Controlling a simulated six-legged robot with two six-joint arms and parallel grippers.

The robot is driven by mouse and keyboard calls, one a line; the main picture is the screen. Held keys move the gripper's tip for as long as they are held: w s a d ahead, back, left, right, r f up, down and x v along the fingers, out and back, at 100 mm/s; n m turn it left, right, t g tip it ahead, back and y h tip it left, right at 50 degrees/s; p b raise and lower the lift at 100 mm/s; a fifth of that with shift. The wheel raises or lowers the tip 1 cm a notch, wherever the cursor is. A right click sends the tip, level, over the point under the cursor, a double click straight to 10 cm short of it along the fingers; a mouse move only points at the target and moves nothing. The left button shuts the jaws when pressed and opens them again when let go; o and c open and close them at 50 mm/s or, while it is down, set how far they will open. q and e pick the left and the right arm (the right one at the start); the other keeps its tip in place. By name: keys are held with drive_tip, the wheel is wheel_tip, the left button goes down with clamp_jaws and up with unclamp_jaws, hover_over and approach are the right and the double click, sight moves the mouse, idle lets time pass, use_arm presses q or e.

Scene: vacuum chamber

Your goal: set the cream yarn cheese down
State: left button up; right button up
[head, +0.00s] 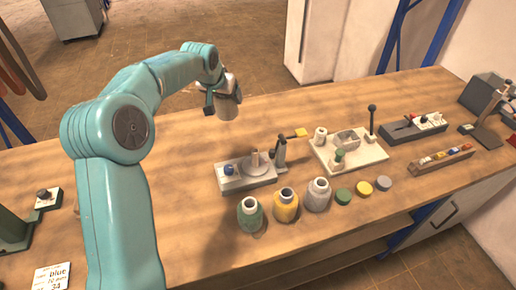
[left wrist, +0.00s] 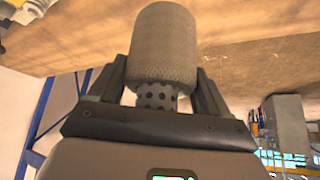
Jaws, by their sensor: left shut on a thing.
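My left gripper (head: 222,96) is shut on a greyish-beige yarn cheese (head: 229,106), which I take for the cream one. In the left wrist view the gripper (left wrist: 162,88) has a finger on either side of the perforated tube end, and the wound yarn body (left wrist: 162,45) sticks out beyond the fingertips. In the head view the cheese shows against the back part of the wooden bench (head: 150,135), roughly upright. I cannot tell whether its lower end touches the bench. My right gripper is not in view.
The bench's back left stretch is bare.

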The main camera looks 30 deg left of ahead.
sight(225, 108)
use_arm(q)
drive_tip(key=f, duration=0.2)
drive_tip(key=s+f, duration=0.1)
drive_tip(key=shift+d+f, duration=0.25)
drive_tip(key=shift+f, duration=0.15)
drive_tip(key=f, duration=0.5)
drive_tip(key=f+p, duration=0.1)
drive_tip(key=f, duration=0.9)
drive_tip(key=shift+w+a+p, duration=0.2)
drive_tip(key=shift+w+p, duration=0.15)
drive_tip(key=shift+p, duration=0.05)
drive_tip(key=shift+f, duration=0.15)
drive_tip(key=shift+s+d, duration=0.15)
drive_tip(key=shift+s, duration=0.05)
